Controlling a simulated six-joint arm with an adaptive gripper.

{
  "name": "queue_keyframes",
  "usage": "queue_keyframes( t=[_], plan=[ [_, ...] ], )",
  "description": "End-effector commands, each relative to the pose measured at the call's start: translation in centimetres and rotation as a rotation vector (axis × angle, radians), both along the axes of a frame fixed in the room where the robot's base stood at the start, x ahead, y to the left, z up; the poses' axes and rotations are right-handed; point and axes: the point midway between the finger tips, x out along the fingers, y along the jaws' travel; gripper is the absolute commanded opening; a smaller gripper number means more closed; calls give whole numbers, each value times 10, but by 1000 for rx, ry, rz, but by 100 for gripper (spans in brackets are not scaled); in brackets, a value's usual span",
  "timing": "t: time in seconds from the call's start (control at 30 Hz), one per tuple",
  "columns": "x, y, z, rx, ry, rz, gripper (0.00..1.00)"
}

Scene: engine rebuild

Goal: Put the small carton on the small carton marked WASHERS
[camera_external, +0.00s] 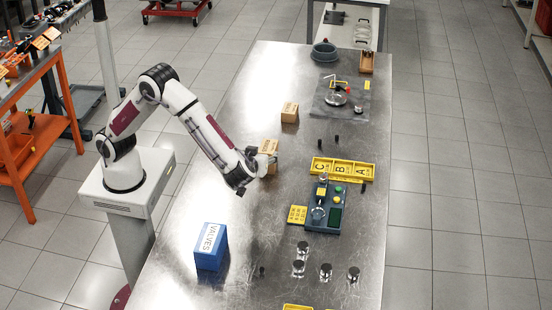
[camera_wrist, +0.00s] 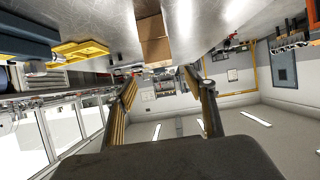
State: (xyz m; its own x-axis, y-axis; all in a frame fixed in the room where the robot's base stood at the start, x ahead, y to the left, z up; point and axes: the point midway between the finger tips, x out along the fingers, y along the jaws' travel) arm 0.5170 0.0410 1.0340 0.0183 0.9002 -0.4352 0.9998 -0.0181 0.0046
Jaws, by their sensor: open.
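A small brown carton (camera_external: 268,146) stands on the metal table just beyond my wrist, with part of its lower side hidden by my arm. A second small carton (camera_external: 289,112) stands farther back on the table. Both seem to bear markings, too small to read, so I cannot tell which says WASHERS. My gripper (camera_external: 268,159) is low beside the nearer carton. In the wrist view, which is upside down, the two fingers (camera_wrist: 156,72) are spread apart with nothing held between them. A brown carton (camera_wrist: 153,28) shows ahead of them, near the top middle.
A blue VALVES box (camera_external: 210,247) stands at the near left. Yellow bins marked A, B, C (camera_external: 342,170) and a blue-grey fixture (camera_external: 325,206) lie to the right. Several dark-topped metal cylinders (camera_external: 326,272) stand at the near right. Table around the cartons is mostly clear.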

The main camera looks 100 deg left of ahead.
Motion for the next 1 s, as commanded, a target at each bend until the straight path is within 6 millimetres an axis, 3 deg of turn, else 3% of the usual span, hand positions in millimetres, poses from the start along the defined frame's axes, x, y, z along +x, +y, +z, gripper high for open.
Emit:
queue_keyframes(
  t=[0.17,0.37,0.7,1.0],
  plan=[
    [4,2,3,-3,-17,-14,54],
    [27,9,21,-27,-111,-102,54],
    [92,10,93,-106,-375,-430,54],
    [117,-18,162,-181,-525,-758,54]
  ],
)
